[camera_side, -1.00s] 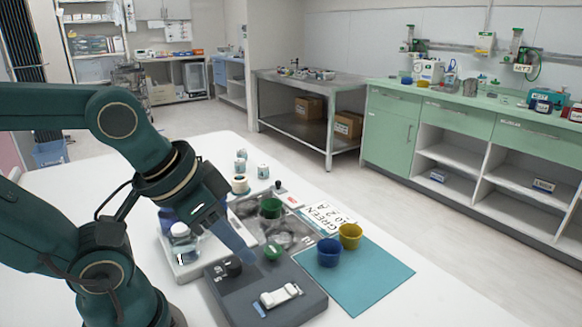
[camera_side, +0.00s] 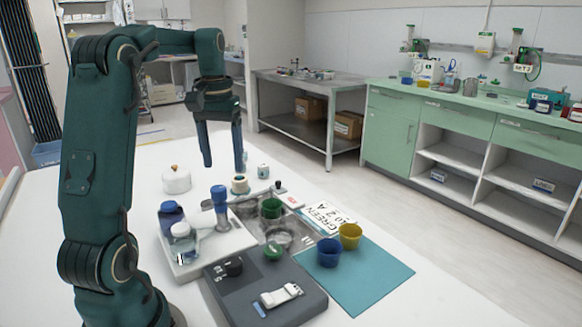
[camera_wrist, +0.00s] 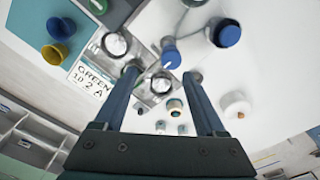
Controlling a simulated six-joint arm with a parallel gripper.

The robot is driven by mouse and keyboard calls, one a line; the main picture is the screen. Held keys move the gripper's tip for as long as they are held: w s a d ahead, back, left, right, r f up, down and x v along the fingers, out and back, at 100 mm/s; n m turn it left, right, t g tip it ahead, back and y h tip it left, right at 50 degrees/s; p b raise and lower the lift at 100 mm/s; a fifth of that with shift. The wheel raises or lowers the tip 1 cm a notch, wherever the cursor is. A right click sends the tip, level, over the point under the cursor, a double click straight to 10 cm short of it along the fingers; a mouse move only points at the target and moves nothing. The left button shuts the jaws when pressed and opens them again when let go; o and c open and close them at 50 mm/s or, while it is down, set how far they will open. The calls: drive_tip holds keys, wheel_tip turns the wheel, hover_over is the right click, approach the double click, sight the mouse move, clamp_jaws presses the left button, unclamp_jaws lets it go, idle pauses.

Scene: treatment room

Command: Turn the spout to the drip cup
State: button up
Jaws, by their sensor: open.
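My gripper (camera_side: 224,166) is open and empty, pointing down above the back of the table. In the wrist view its fingertips (camera_wrist: 165,73) stand apart over the tray area. A blue-topped upright piece (camera_side: 220,196) stands on the white base (camera_side: 205,262), below my gripper and apart from it; it also shows in the wrist view (camera_wrist: 170,55). It may be the spout, but I cannot tell which way it points. A green cup (camera_side: 270,208) and a clear cup (camera_side: 279,238) sit in the grey metal tray (camera_side: 300,238). I cannot tell which is the drip cup.
A dark box (camera_side: 240,305) with knobs lies in front. A white jar (camera_side: 176,180) and small jars stand behind.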

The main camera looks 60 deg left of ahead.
sight(218, 188)
drive_tip(key=shift+s+a+f+n, duration=0.4)
drive_tip(key=shift+s+a+f, duration=0.15)
drive_tip(key=shift+a+f, duration=0.25)
drive_tip(key=shift+f, duration=2.45)
clamp_jaws()
drive_tip(key=shift+r, duration=0.1)
